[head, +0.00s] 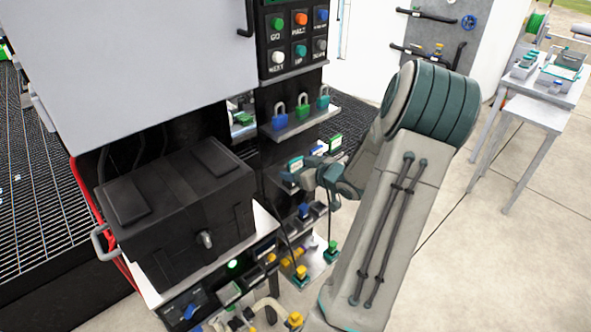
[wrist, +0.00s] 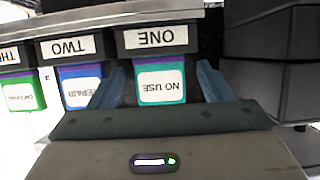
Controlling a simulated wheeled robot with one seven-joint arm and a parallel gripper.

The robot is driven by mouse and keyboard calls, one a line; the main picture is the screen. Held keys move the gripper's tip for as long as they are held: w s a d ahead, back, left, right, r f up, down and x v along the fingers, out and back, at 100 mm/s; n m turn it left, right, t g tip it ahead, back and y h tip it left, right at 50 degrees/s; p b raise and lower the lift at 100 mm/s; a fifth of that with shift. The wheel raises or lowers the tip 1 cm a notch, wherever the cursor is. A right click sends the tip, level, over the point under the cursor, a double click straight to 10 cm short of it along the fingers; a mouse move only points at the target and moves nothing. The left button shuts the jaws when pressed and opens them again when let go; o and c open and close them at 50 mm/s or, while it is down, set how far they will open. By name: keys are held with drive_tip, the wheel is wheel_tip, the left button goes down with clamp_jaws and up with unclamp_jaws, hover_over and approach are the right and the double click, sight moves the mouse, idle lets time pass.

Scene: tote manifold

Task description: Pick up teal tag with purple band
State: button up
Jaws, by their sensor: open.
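The teal tag with a purple band (wrist: 162,66) hangs below a label reading ONE in the wrist view. Its white patch reads NO USE, upside down. In the head view a teal tag (head: 295,164) is at the left end of the tag row, close to my gripper (head: 309,175). In the wrist view my gripper (wrist: 161,84) is open, with one finger on each side of the tag. The fingers look apart from the tag's sides. The gripper body hides the space below the tag.
A blue tag (wrist: 80,88) under TWO and a green tag (wrist: 22,94) hang to the left in the wrist view. A dark block (wrist: 270,90) stands close on the right. Padlocks (head: 302,107) sit on a shelf above the tags, and a black box (head: 180,205) is at left.

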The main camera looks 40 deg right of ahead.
drive_tip(key=c, duration=1)
drive_tip(key=shift+c, duration=0.4)
drive_tip(key=shift+r, duration=0.1)
drive_tip(key=shift+r, duration=0.55)
drive_tip(key=s+d+r+p, duration=0.1)
drive_tip(key=s+d+r, duration=0.4)
drive_tip(key=s+r, duration=0.4)
drive_tip(key=shift+v, duration=0.8)
